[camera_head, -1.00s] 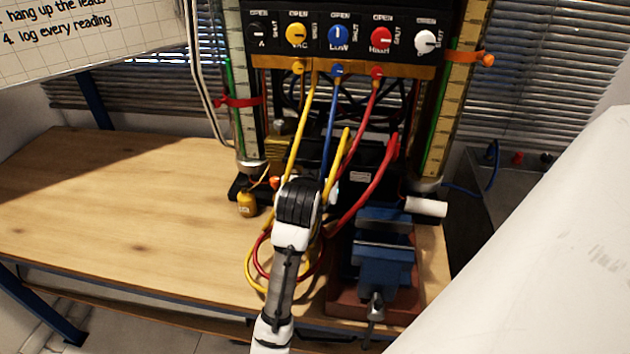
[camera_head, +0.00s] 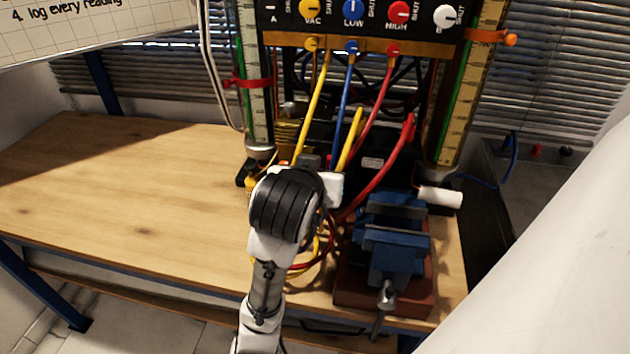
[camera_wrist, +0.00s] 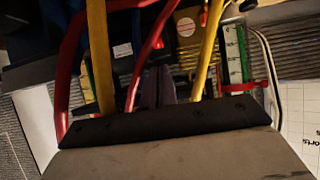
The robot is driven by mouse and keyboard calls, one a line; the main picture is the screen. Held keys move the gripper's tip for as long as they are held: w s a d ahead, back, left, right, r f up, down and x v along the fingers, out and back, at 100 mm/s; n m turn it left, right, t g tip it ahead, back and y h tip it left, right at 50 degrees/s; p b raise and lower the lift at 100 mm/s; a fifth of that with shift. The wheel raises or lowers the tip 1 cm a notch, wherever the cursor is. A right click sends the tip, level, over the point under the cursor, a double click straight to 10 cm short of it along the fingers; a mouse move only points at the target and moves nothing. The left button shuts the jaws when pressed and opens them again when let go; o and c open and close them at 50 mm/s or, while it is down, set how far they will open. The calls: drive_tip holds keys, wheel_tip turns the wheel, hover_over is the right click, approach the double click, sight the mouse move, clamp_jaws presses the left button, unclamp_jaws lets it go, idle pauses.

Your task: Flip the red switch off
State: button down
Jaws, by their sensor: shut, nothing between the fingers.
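A small bright red piece (camera_wrist: 158,43) shows in the wrist view between the hoses, just past the fingertips; it looks like the red switch, but its lever position is too small to tell. In the head view my arm's end stands before the rig's lower middle and hides the fingers.
Yellow, blue and red hoses (camera_head: 381,138) hang from the valve panel (camera_head: 375,19) around my wrist. A blue vise (camera_head: 390,245) stands close on the right. Gauge tubes (camera_head: 456,105) flank the rig. The wooden bench (camera_head: 120,195) is clear on the left.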

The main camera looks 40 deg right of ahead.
drive_tip(key=shift+r, duration=0.1)
idle(0.3)
drive_tip(key=y+p, duration=0.1)
drive_tip(key=p, duration=0.3)
drive_tip(key=shift+s+r+g+p, duration=0.1)
drive_tip(key=shift+r+g+p, duration=0.25)
drive_tip(key=shift+g, duration=0.05)
drive_tip(key=shift+f, duration=0.25)
